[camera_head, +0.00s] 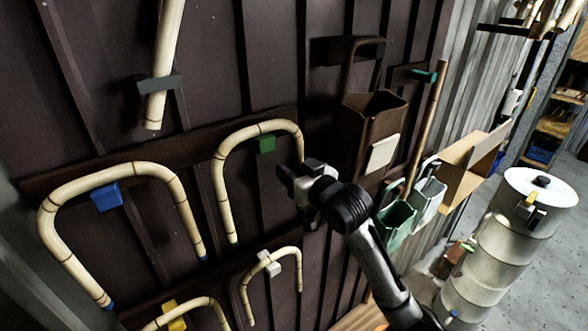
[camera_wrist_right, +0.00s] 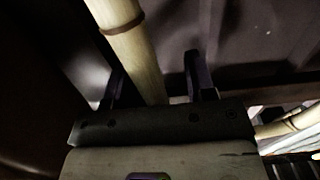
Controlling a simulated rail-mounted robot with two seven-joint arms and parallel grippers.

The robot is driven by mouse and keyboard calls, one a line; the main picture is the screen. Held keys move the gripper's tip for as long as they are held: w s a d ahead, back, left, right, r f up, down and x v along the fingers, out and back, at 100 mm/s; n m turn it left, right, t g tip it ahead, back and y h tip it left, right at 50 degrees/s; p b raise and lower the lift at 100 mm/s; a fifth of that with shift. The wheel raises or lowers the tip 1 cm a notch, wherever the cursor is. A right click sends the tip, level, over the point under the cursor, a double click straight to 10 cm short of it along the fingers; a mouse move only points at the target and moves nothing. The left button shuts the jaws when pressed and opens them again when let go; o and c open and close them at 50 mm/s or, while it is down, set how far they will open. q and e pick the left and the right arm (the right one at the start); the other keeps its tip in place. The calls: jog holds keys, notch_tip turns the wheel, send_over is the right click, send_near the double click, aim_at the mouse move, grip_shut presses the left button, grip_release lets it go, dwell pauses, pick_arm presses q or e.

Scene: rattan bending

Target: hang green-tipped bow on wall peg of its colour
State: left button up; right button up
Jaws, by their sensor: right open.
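The green-tipped bow (camera_head: 222,185) is an upside-down U of pale rattan. It hangs over the green peg (camera_head: 266,144) on the upper wall rail, with its left leg ending in a green tip (camera_head: 234,242). My right gripper (camera_head: 294,178) is at its right leg and hides part of it; the tip of that leg cannot be made out clearly. In the right wrist view a rattan pole (camera_wrist_right: 140,50) runs between the open fingers of my right gripper (camera_wrist_right: 157,85). My left gripper is not in view.
A blue-tipped bow (camera_head: 65,258) hangs on the blue peg (camera_head: 107,197) to the left. Smaller bows hang below on a white peg (camera_head: 268,262) and a yellow peg (camera_head: 173,314). A brown wall bin (camera_head: 365,120) and green cups (camera_head: 397,217) are at right.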

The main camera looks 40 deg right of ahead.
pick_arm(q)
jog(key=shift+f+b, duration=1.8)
pick_arm(e)
jog(key=s, duration=1.4)
jog(key=shift+a, duration=0.3)
